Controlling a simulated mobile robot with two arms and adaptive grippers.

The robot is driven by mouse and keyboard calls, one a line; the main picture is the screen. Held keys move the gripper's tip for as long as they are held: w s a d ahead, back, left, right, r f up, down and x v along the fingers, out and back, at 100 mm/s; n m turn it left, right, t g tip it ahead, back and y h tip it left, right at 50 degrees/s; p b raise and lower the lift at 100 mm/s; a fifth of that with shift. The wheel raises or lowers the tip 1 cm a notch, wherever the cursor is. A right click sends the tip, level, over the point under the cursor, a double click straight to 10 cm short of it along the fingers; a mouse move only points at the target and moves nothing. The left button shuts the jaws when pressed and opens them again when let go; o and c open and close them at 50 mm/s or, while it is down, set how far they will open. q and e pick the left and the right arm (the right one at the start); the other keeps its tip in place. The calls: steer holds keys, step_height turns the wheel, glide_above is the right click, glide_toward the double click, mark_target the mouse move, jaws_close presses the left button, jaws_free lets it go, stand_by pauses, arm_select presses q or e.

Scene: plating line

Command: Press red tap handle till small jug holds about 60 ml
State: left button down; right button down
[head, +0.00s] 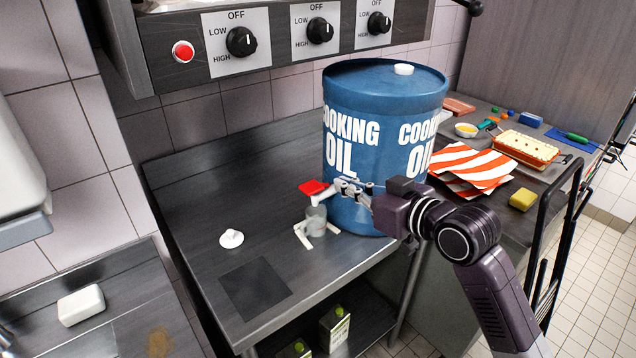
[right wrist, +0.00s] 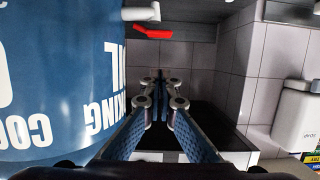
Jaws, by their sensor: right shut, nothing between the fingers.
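The blue cooking oil drum (head: 385,95) stands upright on the steel counter. Its tap has a red handle (head: 313,187), which also shows in the right wrist view (right wrist: 153,33). The small jug (head: 316,221), greyish, stands on the counter below the tap, with white angled pieces around its base. Its liquid level is too small to tell. My right gripper (head: 348,188) is shut and empty in front of the drum, close to the tap handle on its right side. In the right wrist view its fingertips (right wrist: 160,80) are apart from the red handle. My left gripper is not in view.
A white knobbed piece (head: 231,238) and a dark square (head: 255,289) are on the counter left of the jug. A control panel (head: 290,36) overhangs the back. Striped cloths (head: 470,165), a yellow sponge (head: 523,199) and a filled dish (head: 525,148) lie at right.

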steer(key=shift+a+r, duration=0.25)
steer(key=shift+r, duration=0.25)
steer(key=shift+w, duration=0.1)
steer(key=p, duration=0.3)
glide_above(317, 188)
steer(key=s, duration=0.2)
step_height(317, 188, down, 2)
steer(key=f, duration=0.3)
steer(key=f+p, duration=0.1)
steer(key=shift+w+a+f, duration=0.2)
steer(key=shift+w+f, duration=0.05)
steer(key=shift+f, duration=0.05)
